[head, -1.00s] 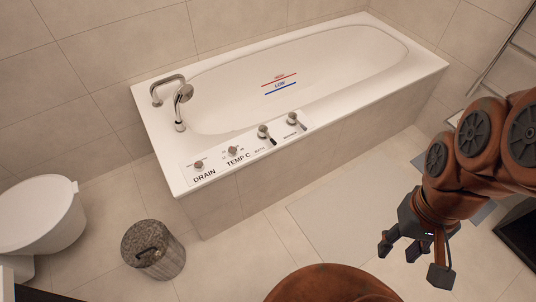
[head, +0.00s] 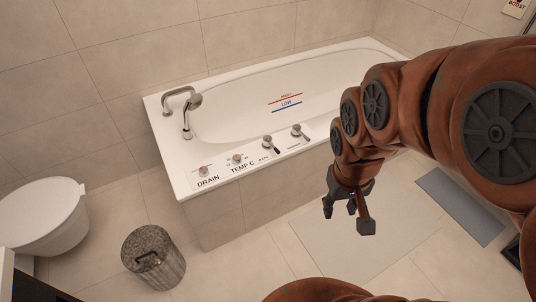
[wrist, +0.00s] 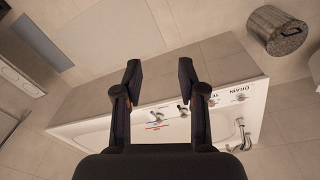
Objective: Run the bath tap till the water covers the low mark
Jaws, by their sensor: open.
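The white bathtub (head: 225,74) stands against the tiled wall and looks empty in the head view. Inside it are a red line and below it a blue line labelled LOW (head: 286,107). A chrome spout (head: 181,92) and a hand shower (head: 195,100) rise from its left end. Its front rim carries the DRAIN knob (head: 204,171), the TEMP C knob (head: 237,159) and two lever handles, one left (head: 268,142) and one right (head: 297,130). My gripper (head: 346,212) is open and empty in front of the tub, apart from the controls. The wrist view shows its spread fingers (wrist: 161,80).
A toilet (head: 42,212) and a stone-patterned bin (head: 153,257) stand at the left. A pale mat (head: 350,245) and a grey mat (head: 460,205) lie on the floor. The tub's front wall (head: 270,188) borders the open floor.

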